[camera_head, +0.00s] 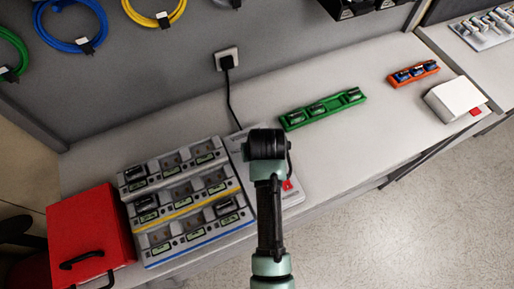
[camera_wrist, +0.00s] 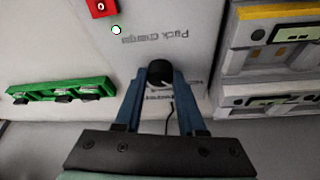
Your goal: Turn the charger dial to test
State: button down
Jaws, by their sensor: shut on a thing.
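The black charger dial (camera_wrist: 159,70) sits on the pale panel of the pack charger (camera_wrist: 190,15) in the wrist view. My gripper (camera_wrist: 160,76) has its two blue fingers closed on either side of the dial. A pale mark shows at the dial's lower edge. Small printed labels lie around the dial, partly hidden by the fingers, and I cannot read which one says test. In the head view my arm covers the dial and much of the charger (camera_head: 294,196).
A small round lamp (camera_wrist: 116,30) and a red part (camera_wrist: 101,7) are on the charger panel. A bank of battery bays (camera_head: 184,195) stands to its left, with a red case (camera_head: 88,232) beyond. A green tray (camera_head: 322,108) lies behind right. A black cable (camera_head: 230,100) runs to the wall socket.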

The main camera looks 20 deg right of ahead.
jog(key=shift+n, duration=0.4)
jog(key=c, duration=0.5)
grip_release()
jog(key=d+v, duration=0.1)
jog(key=v, duration=1.2)
jog(key=shift+a+b, duration=0.3)
jog(key=shift+b, duration=0.1)
